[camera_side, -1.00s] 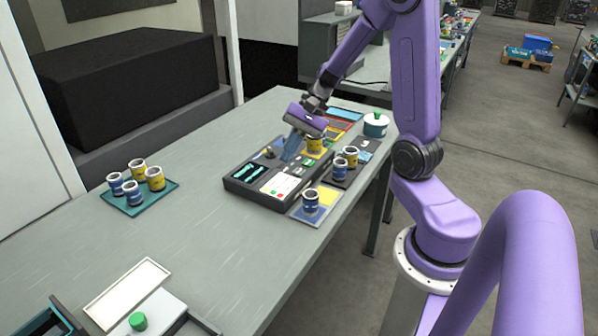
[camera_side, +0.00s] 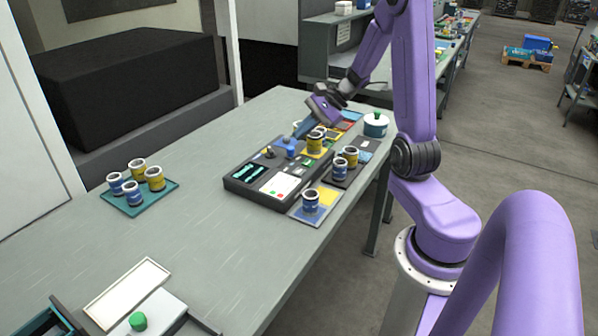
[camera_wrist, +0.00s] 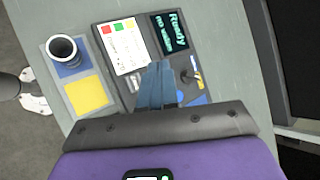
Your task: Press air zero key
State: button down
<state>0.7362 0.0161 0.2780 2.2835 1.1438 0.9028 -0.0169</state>
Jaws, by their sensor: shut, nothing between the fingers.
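The dark control panel (camera_side: 238,184) lies on the grey bench, with a lit display (camera_side: 248,172) and a white card (camera_side: 280,186) bearing small coloured squares. In the wrist view the display (camera_wrist: 172,35) shows text like "Ready". Small keys (camera_side: 306,162) and a blue part (camera_side: 287,148) are on the panel; I cannot tell which is the air zero key. My gripper (camera_side: 296,135) is shut and empty, its blue fingers slanting down at the panel's far side. In the wrist view its fingers (camera_wrist: 159,66) cover part of the panel; contact cannot be told.
Blue and yellow cans stand close right of the panel, including a blue can (camera_side: 311,202) on a blue-and-yellow mat (camera_side: 328,197). A teal tray (camera_side: 165,196) with several cans is at left. A green-knobbed pot (camera_side: 376,128) stands at back right. The bench between is clear.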

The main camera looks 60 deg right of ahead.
aim_at(303, 171)
jog(key=shift+f, duration=4.4)
jog(key=shift+f, duration=0.25)
jog(key=shift+f, duration=0.2)
jog(key=shift+f, duration=0.35)
jog(key=shift+r, duration=0.8)
jog(key=shift+r, duration=2.5)
